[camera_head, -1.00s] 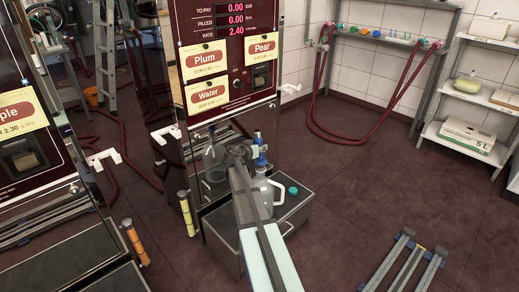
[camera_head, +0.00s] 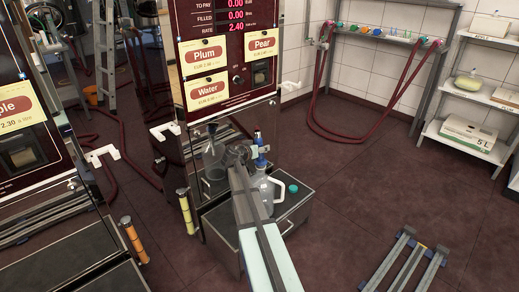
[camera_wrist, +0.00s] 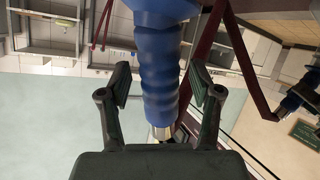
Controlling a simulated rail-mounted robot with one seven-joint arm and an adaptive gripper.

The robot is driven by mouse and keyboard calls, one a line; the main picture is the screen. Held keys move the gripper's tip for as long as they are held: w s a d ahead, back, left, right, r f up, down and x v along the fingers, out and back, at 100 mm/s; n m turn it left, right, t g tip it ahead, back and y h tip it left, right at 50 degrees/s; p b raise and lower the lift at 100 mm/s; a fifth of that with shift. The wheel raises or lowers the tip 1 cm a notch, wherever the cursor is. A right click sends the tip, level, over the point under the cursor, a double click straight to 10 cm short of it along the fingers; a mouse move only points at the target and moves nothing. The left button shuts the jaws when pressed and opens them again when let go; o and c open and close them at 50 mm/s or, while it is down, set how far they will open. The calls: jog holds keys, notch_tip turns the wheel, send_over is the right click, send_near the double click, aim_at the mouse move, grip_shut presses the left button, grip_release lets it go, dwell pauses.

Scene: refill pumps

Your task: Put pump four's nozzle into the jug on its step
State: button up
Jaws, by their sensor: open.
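The jug (camera_head: 264,196) is clear with a pale handle. It stands upright on the dark step (camera_head: 298,214) before the pump with Plum, Pear and Water labels; no pump number is readable. The blue nozzle (camera_head: 261,152) is upright over the jug's mouth; the arm partly hides it, and I cannot tell whether its spout is inside. My gripper (camera_head: 240,154) is beside the nozzle. In the wrist view, the open jaws (camera_wrist: 160,82) stand on either side of the ribbed blue nozzle (camera_wrist: 158,80), with gaps between. Its metal end (camera_wrist: 162,132) shows below.
A teal cap (camera_head: 293,188) lies on the step beside the jug. White hooks (camera_head: 165,131) stick out from the pump's sides. A low rail frame (camera_head: 406,264) lies on the floor at right. Hoses (camera_head: 318,95) hang at the back wall; the floor between is clear.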

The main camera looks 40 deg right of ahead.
jog(key=v, duration=1.1)
jog(key=shift+s+a, duration=0.15)
jog(key=shift+a, duration=0.05)
